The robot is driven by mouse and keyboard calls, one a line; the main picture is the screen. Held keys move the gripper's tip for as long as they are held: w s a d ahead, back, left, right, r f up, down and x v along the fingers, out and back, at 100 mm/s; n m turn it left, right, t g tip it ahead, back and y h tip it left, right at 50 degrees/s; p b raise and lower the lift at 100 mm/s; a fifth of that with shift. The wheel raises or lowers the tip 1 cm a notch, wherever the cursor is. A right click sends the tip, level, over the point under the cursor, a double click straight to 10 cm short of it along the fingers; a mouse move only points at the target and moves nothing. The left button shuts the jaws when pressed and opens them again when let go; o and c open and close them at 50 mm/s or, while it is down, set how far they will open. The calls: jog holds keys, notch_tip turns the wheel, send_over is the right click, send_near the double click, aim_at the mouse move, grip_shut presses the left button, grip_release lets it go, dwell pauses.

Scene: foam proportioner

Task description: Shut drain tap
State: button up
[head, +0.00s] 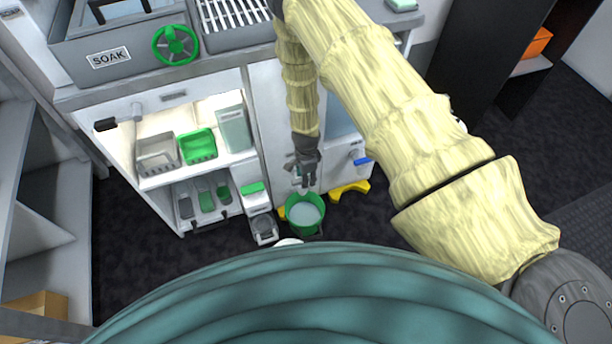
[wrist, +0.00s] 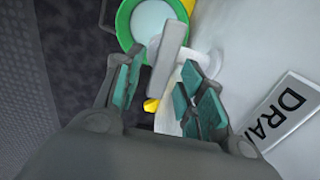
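The drain tap shows in the wrist view as a grey lever (wrist: 168,62) with a pale body beside it, near the white panel bearing a "DRAIN" label (wrist: 284,108), partly cut off. My gripper (wrist: 161,76) is open, with one teal-padded finger on each side of the lever. I cannot tell whether either pad touches it. In the head view my gripper (head: 306,181) points down in front of the white cabinet, just above a green bucket (head: 304,230), and mostly hides the tap. The bucket holds pale liquid and also shows in the wrist view (wrist: 125,24).
A blue-handled valve (head: 361,161) is right of my gripper. Yellow feet (head: 350,189) stand beside the bucket. Open shelves with a green basket (head: 198,146) are at left, below a "SOAK" basin (head: 110,58) and green handwheel (head: 175,45). Dark floor is clear in front.

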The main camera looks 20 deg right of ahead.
notch_tip(320, 180, up, 12)
dwell(0.9)
dwell(0.4)
